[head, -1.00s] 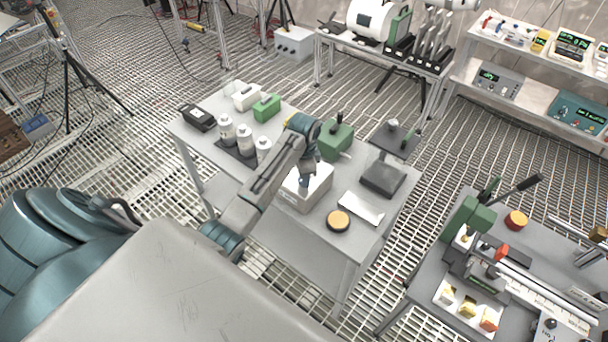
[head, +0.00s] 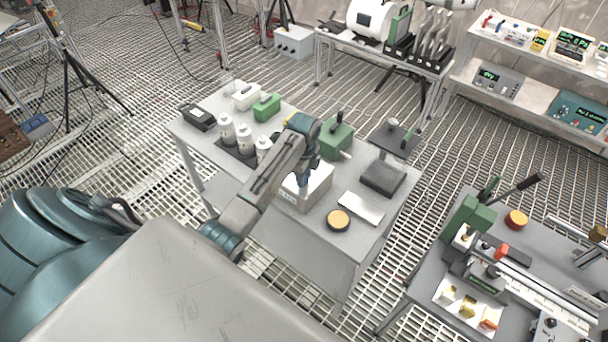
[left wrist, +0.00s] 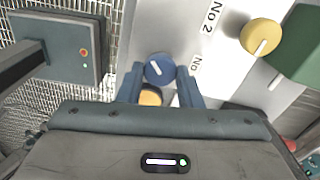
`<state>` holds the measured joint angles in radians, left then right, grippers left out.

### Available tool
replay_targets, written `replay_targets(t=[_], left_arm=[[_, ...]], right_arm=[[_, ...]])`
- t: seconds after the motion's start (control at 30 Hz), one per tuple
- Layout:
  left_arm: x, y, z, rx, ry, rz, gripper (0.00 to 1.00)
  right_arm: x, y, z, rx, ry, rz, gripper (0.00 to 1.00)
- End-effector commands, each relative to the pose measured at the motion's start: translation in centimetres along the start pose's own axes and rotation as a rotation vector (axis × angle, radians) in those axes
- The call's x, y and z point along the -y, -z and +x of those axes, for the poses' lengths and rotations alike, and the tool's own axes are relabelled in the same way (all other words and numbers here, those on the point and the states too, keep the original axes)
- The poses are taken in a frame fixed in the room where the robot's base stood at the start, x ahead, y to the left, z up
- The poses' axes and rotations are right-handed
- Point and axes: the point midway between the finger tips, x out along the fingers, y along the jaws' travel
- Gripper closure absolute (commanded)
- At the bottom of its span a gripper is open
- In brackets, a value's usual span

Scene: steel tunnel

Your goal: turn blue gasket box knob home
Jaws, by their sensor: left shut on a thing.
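The blue knob (left wrist: 159,67) is on the white gasket box (left wrist: 215,75) in the left wrist view, with a white pointer line slanting across its top. The fingers of my left gripper (left wrist: 160,76) stand on either side of the knob and are shut on it. A yellow knob (left wrist: 261,37) with its own white line is on the same box, farther right. "No" labels are printed beside the knobs. In the head view, my left gripper (head: 303,181) reaches down onto the white box (head: 291,197), and my arm hides the knobs. My right gripper is not seen.
On the same table (head: 262,218) are an orange-topped round tin (head: 338,220), a white tray (head: 361,208), a green box (head: 336,139), a dark-based stand (head: 382,180) and white bottles (head: 244,138). Another bench (head: 428,283) with equipment stands at right.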

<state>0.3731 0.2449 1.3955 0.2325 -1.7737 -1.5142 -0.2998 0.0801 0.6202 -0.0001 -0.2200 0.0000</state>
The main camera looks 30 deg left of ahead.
Motion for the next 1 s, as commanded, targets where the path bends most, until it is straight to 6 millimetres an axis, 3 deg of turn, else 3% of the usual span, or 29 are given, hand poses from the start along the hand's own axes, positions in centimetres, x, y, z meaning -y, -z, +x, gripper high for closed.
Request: replay_targets(t=[0.57,0.6,0.7,1.0], left_arm=[[0.07,0.01,-0.09,-0.001,0.003,0.035,0.91],[0.06,0.01,-0.09,-0.001,0.003,0.035,0.64],[0.05,0.01,-0.08,0.000,0.002,0.035,0.46],[0.11,-0.03,-0.19,0.000,0.001,0.034,0.46]], right_arm=[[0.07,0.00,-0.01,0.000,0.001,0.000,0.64],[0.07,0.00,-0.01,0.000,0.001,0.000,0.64],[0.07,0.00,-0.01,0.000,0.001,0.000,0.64],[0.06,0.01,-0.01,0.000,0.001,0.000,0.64]])
